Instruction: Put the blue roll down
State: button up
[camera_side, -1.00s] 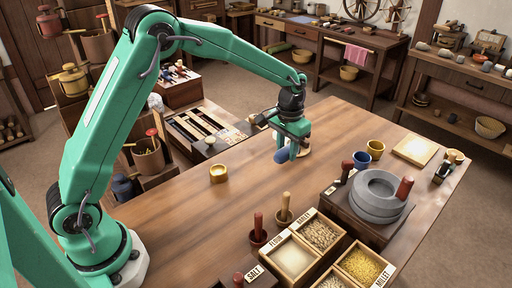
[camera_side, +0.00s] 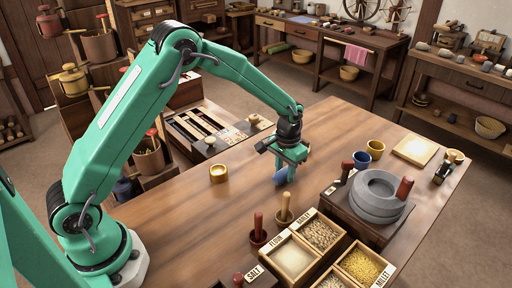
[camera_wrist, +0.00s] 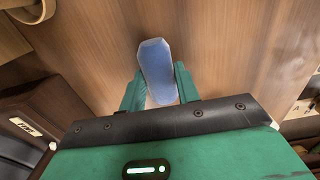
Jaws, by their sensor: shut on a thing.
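The blue roll (camera_side: 280,176) is held at my gripper (camera_side: 286,175), over the bare middle of the wooden table (camera_side: 230,200). In the wrist view the blue roll (camera_wrist: 157,68) lies lengthwise between the two green fingers of my gripper (camera_wrist: 160,84), and its far end sticks out past the fingertips. My gripper is shut on it. In the side view the fingers cover part of the roll. The roll is low over the wood, but I cannot tell whether it touches the table.
A yellow ring-like cup (camera_side: 218,173) stands to the left. The stone quern (camera_side: 376,195) stands to the right, with blue (camera_side: 362,160) and yellow (camera_side: 376,149) cups behind it. Grain boxes (camera_side: 320,235) and two small mortars fill the front. Wood around my gripper is clear.

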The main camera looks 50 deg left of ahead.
aim_at(285, 170)
jog(key=shift+f, duration=0.2)
jog(key=o, duration=0.9)
jog(key=shift+o, duration=0.2)
jog(key=shift+r, duration=0.1)
notch_tip(285, 170, up, 12)
jog(key=shift+r, duration=0.15)
dwell(0.6)
